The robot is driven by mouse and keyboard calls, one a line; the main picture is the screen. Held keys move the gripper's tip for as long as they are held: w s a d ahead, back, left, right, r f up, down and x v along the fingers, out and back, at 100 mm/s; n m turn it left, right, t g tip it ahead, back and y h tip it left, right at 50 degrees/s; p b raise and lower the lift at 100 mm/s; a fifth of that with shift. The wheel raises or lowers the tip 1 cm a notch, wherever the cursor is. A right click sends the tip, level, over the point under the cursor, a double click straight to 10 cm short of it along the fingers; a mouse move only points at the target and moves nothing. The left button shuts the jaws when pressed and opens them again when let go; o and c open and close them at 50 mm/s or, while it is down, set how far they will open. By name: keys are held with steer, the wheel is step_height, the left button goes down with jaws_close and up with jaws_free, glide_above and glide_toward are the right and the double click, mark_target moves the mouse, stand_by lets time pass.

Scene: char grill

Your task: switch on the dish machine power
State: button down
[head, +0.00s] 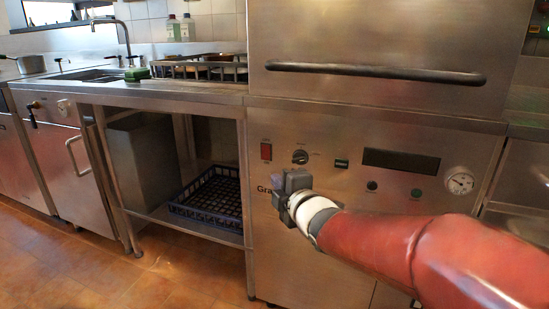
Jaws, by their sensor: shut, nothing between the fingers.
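The dish machine (330,120) is a stainless steel unit at centre right, with a long dark handle (375,72) across its hood. My gripper (284,186) is shut and empty, just below the red switch and knob, in front of the panel. It hides part of the lettering there. I cannot tell whether its tips touch the panel.
A steel counter (140,91) with a sink (95,75) and tap runs to the left. Under it, a dark rack (208,200) sits on an open shelf. A dish rack (200,68) and a green sponge (137,74) stand on top. The tiled floor (80,265) at left is clear.

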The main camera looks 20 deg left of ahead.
steer(key=shift+a+r, duration=0.1)
steer(key=shift+a, duration=0.05)
steer(key=shift+w+a, duration=0.1)
steer(key=p, duration=0.1)
glide_toward(262, 158)
steer(key=a, duration=0.4)
steer(key=w, duration=0.1)
steer(key=w+p, duration=0.1)
steer(key=w, duration=0.2)
steer(key=shift+w+d+f, duration=0.1)
steer(key=shift+w+f, duration=0.1)
steer(key=shift+f, duration=0.1)
steer(key=shift+f, duration=0.1)
